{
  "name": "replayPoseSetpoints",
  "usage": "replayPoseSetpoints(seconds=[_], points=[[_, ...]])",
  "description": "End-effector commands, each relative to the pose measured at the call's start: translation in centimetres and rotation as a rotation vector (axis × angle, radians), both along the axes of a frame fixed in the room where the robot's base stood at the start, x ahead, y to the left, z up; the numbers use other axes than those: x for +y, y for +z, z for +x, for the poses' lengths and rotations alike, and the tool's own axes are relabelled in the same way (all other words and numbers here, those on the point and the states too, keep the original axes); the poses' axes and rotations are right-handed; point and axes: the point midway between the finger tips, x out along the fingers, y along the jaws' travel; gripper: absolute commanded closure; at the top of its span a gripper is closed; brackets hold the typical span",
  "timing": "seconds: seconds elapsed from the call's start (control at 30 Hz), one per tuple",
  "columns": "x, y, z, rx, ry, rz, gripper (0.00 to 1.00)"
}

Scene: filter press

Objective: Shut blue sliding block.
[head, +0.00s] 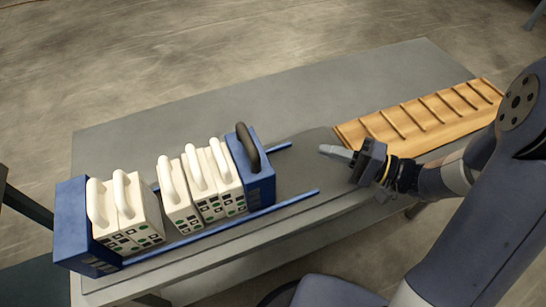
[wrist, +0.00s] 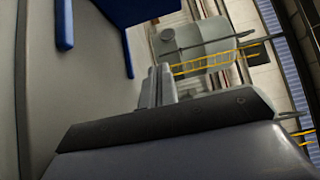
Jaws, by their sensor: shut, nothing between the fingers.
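The blue sliding block (head: 254,176) with a black handle (head: 247,147) stands upright on two blue rails (head: 290,203). It stands at the right end of a row of white plates (head: 207,180) with white loop handles. A fixed blue end block (head: 75,215) stands at the left end. A gap shows between the second and third white plates from the left. My gripper (head: 325,150) is shut and empty, to the right of the sliding block and apart from it, pointing left. In the wrist view my fingers (wrist: 157,85) are together, with blue parts (wrist: 138,10) at the top.
The press stands on a grey table (head: 300,90). A wooden slotted rack (head: 425,115) lies at the table's right end, behind my arm. The table behind the press is clear. In the wrist view, a grey tank (wrist: 195,45) and yellow railings (wrist: 215,60) show in the background.

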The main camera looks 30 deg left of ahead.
Motion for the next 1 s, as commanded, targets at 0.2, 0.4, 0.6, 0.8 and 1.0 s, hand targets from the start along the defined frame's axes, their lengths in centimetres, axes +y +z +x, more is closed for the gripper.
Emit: replayPoseSetpoints(seconds=[0.2, 0.4, 0.6, 0.8, 1.0], points=[[0.1, -0.1, -0.2, -0.002, 0.001, 0.001, 1.00], [1.4, 0.2, -0.4, 0.000, 0.004, 0.000, 1.00], [4.4, 0.1, -0.7, 0.000, 0.007, 0.001, 1.00], [7.7, 0.1, -0.9, -0.001, 0.006, 0.001, 1.00], [10.7, 0.1, -1.6, 0.000, 0.006, 0.001, 1.00]])
